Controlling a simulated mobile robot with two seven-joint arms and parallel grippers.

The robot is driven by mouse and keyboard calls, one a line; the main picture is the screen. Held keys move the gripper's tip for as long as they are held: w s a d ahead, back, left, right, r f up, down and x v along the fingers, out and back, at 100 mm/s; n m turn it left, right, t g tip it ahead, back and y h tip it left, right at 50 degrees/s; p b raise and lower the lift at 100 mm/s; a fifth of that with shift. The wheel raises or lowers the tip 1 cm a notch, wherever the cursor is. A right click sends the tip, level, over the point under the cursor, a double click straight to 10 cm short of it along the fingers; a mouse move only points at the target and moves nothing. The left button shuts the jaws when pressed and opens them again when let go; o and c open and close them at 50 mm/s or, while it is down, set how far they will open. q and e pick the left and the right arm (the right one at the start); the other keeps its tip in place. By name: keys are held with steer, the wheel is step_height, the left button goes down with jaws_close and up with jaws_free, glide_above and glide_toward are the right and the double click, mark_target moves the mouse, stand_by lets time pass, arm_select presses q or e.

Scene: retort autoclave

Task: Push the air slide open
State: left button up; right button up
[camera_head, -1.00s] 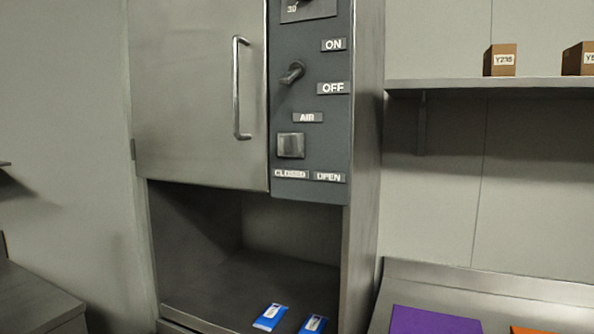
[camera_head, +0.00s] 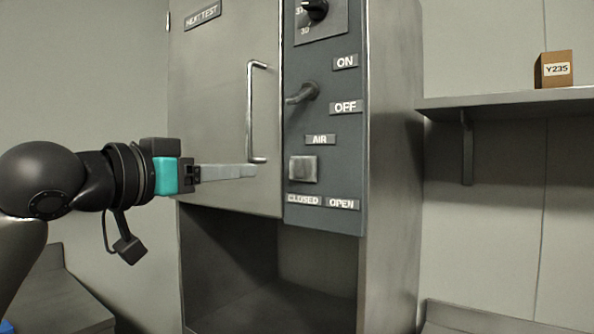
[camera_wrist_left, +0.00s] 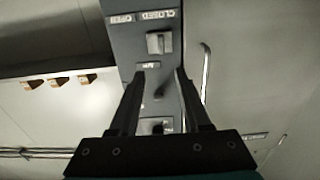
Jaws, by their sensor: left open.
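The air slide (camera_head: 303,169) is a square grey metal knob on the dark control panel (camera_head: 331,131). It sits below the AIR label and above the CLOSED label, left of the OPEN label (camera_head: 342,204). My left gripper (camera_head: 250,171) reaches in from the left in front of the door, its fingertips a little left of the slide at about its height. In the left wrist view, which is upside down, the slide (camera_wrist_left: 158,42) shows just beyond the fingers (camera_wrist_left: 164,70). The left gripper is open and empty, with no visible contact. My right gripper is not in view.
The door handle (camera_head: 251,112) sticks out just above the left fingertips. A lever (camera_head: 303,94) stands out between ON and OFF, above the slide. A shelf (camera_head: 510,101) with a box (camera_head: 554,69) is at the right. The space right of the slide on the panel is clear.

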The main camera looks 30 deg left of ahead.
arm_select(q)
steer(key=p, duration=0.2)
glide_toward(291, 167)
steer(key=w, duration=0.1)
steer(key=w+p, duration=0.1)
steer(key=p, duration=0.1)
steer(key=w+p, duration=0.2)
steer(key=shift+w+d+r, duration=0.25)
steer(key=shift+w, duration=0.05)
steer(key=w+p, duration=0.2)
steer(key=p, duration=0.5)
steer(key=shift+w+d, duration=0.15)
steer(key=shift+w, duration=0.1)
steer(key=shift+w+p, duration=0.6)
steer(key=shift+w, duration=0.05)
steer(key=shift+w+f+p, duration=0.2)
steer(key=shift+w+p, duration=0.25)
steer(key=shift+w, duration=0.15)
jaws_close()
